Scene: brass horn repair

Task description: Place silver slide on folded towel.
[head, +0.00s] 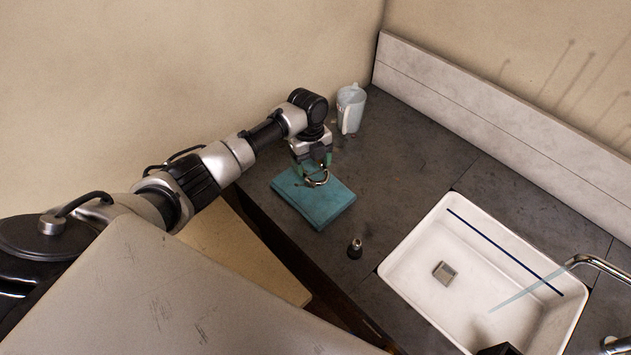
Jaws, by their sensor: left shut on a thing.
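The folded towel (325,209) is a teal square lying on the dark counter near its left edge. My left gripper (316,172) is above the towel's far part, pointing down. It is shut on the silver slide (318,182), a small curved shiny piece at the fingertips. The slide shows over the towel; I cannot tell whether it touches the cloth. The fingers hide part of the slide.
A pale jug (350,108) stands behind the gripper by the wall. A small dark and metal piece (355,248) stands right of the towel. A white sink (420,262) with a chrome tap (590,262) is at the right. The counter (415,150) between is clear.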

